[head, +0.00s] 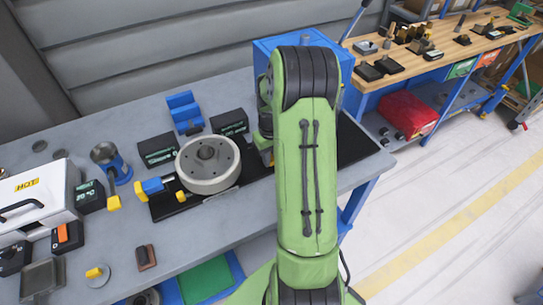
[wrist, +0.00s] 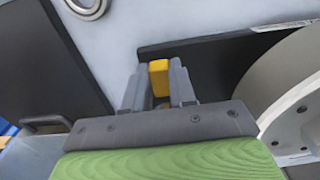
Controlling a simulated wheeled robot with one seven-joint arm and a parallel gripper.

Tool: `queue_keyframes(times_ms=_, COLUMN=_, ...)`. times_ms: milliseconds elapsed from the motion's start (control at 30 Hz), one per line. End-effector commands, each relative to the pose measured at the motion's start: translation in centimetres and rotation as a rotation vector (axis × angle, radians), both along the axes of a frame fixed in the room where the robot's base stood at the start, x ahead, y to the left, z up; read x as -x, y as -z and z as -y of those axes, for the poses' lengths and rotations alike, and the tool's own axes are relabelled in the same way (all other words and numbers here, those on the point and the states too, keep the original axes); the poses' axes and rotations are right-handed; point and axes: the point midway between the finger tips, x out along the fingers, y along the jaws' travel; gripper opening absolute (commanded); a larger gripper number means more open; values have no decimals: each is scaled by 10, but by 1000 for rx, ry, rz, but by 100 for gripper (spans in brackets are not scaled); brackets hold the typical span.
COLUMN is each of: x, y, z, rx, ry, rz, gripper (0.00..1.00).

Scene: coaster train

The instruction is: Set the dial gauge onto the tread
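My gripper (wrist: 158,88) has its two grey fingers on either side of a yellow block (wrist: 158,76) and appears shut on it. Whether this block is part of the dial gauge I cannot tell; no dial face is visible. A pale round wheel (head: 208,163), whose outer rim seems to be the tread, lies flat on a black plate. The wheel (wrist: 292,95) is right of the fingers in the wrist view, apart from them.
A blue and yellow fixture (head: 152,187) sits left of the wheel. Black boxes (head: 158,150) and a blue block (head: 184,110) stand behind it. A white case (head: 38,200) is far left. The grey bench top (head: 190,238) is clear in front of the plate.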

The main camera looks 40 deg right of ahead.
Motion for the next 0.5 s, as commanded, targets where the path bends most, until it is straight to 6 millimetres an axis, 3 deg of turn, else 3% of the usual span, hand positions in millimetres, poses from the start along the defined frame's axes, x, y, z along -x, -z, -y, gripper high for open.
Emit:
queue_keyframes(times_ms=333, x=0, y=0, z=-2, rx=0, ry=-1, rz=0, gripper=0)
queue_keyframes(times_ms=500, x=-7, y=0, z=-22, rx=0, ry=-5, rz=0, gripper=0)
